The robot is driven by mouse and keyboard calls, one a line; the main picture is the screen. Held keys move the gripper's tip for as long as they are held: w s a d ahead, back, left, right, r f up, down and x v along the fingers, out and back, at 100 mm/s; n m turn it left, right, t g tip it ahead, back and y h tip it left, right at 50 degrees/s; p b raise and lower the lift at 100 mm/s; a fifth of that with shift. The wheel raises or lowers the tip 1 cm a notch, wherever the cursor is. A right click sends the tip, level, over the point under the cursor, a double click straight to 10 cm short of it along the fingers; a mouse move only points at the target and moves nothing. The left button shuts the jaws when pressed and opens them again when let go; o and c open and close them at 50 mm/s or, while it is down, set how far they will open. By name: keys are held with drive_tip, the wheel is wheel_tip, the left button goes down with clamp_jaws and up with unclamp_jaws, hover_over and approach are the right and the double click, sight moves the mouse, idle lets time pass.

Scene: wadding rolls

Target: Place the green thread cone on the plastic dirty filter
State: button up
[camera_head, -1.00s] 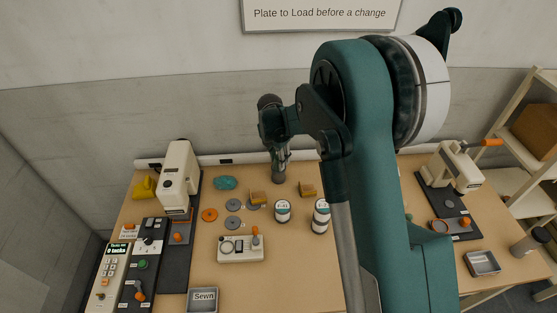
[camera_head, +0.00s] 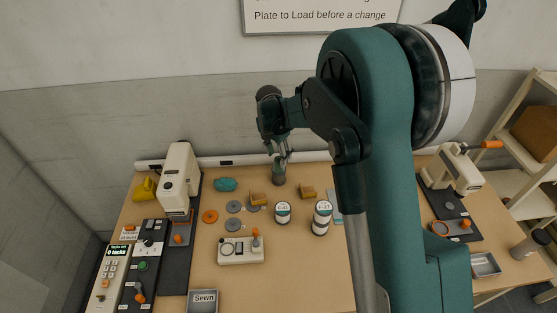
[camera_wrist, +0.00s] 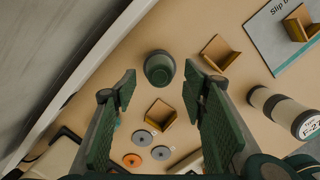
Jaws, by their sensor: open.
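A dark green, round, tapered piece with a paler rim, which looks like the green thread cone (camera_head: 279,179), stands upright at the back of the table. The wrist view shows the cone (camera_wrist: 159,68) from above, between and beyond my fingertips. My gripper (camera_head: 280,157) is above it, pointing down. In the wrist view my gripper (camera_wrist: 160,88) is open and empty, its green pads apart on both sides. I cannot tell for sure which piece is the plastic dirty filter; flat grey discs (camera_head: 233,207) and an orange disc (camera_head: 210,216) lie left of the cone.
Brown angled holders (camera_head: 307,191) and white labelled rolls (camera_head: 283,212) stand near the cone. A small control box (camera_head: 241,249) is in front. The wall is close behind.

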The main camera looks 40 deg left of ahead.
sight(276, 161)
wheel_tip(276, 161, up, 8)
drive_tip(key=s, duration=0.1)
idle(0.4)
drive_tip(key=shift+s, duration=0.1)
idle(0.4)
